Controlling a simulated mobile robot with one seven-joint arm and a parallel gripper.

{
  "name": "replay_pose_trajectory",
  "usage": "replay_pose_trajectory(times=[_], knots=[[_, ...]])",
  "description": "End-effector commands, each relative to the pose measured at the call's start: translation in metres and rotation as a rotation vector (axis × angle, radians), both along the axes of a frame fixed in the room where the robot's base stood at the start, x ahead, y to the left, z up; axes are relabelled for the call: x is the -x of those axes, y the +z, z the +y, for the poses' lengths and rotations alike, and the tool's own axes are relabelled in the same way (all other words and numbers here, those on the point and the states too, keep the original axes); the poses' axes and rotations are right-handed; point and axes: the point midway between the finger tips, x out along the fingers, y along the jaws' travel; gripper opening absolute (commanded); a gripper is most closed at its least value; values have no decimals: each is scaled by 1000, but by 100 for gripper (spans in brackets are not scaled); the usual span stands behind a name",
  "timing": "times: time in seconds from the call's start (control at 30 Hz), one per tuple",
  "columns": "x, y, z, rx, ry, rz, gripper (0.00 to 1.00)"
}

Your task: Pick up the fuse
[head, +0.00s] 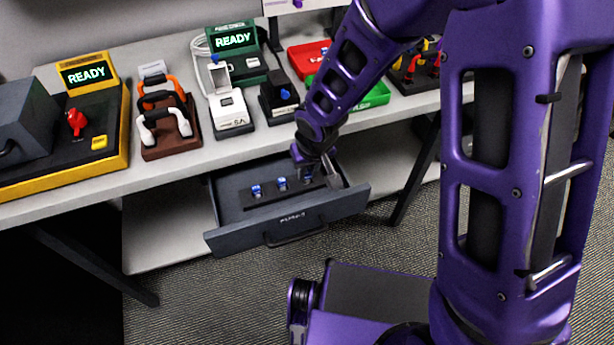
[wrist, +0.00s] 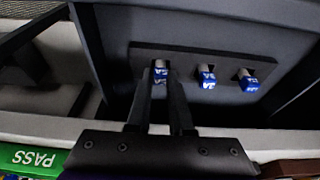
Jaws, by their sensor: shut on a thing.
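Three small blue fuses with pale metal tops stand in a row on a dark strip inside an open grey drawer (head: 236,222). In the wrist view the middle fuse (wrist: 206,76) and the right-hand fuse (wrist: 247,80) stand free. The left-hand fuse (wrist: 160,70) is between the tips of my gripper (wrist: 160,84), which is shut on it. It still appears to sit at the strip; I cannot tell if it is lifted. In the head view my gripper (head: 316,172) reaches down into the drawer's right end, partly hiding that fuse.
The drawer hangs under a white bench (head: 215,150). On the bench stand a yellow-and-black READY station (head: 88,75), a rack of handles (head: 165,125), a green READY device (head: 235,45), a red bin (head: 305,58) and a green bin (head: 372,97).

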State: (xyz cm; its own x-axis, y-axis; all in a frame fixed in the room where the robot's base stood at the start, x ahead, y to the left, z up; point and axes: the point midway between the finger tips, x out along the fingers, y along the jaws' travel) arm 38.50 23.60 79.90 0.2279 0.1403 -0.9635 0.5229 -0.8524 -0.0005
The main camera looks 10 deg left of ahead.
Motion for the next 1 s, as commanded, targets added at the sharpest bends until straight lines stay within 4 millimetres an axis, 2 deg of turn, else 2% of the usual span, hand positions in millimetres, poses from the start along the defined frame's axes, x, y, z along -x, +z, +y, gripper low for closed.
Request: replay_pose_trajectory(times=[0.17,0.27,0.6,0.7,1.0], knots=[[0,1,0,0,0,0,0],[0,8,0,-1,-1,-2,0],[-1,74,0,-1,-3,-3,0],[-1,88,0,-1,-3,-2,0],[0,114,0,0,0,-1,0]])
